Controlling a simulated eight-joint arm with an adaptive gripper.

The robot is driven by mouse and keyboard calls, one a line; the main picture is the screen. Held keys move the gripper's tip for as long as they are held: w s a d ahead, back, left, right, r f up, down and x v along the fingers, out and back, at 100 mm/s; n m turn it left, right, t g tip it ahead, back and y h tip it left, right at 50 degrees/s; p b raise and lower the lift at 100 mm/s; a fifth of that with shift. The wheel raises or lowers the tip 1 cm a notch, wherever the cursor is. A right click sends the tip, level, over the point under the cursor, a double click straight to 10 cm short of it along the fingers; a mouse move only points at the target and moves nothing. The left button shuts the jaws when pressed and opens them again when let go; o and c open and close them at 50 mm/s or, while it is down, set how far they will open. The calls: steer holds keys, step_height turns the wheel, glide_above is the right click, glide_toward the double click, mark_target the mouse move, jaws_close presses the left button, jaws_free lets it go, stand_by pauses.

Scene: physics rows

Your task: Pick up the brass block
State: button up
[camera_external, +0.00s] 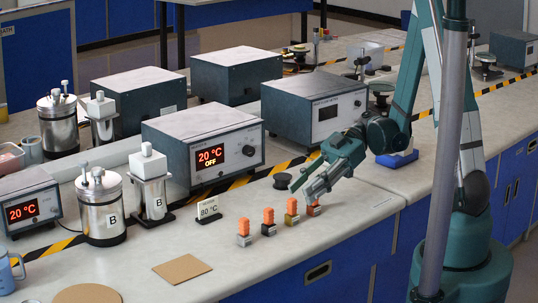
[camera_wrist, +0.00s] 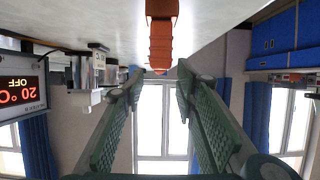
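The brass block (camera_external: 292,218) stands upright on the bench with an orange top, third from the left in a short row. My gripper (camera_external: 301,190) is low over the right end of the row, close to the brass block and the rightmost reddish block (camera_external: 313,210). Its two fingers are apart with nothing between them; the wrist view also shows the open gripper (camera_wrist: 159,78). Upside down there, one reddish-brown block (camera_wrist: 161,8) with an orange top lies ahead of the gap between the fingertips. The brass block cannot be made out in the wrist view.
A silver block (camera_external: 244,240) and a dark block (camera_external: 268,229) stand left of the brass one. The bench's front edge is close. Heater boxes (camera_external: 203,142) stand farther back.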

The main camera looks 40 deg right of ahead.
mark_target(293, 198)
steer(key=shift+a, duration=0.1)
stand_by(0.3)
steer(key=shift+b+x, duration=0.65)
steer(key=shift+x, duration=1.9)
steer(key=shift+f, duration=0.1)
jaws_close()
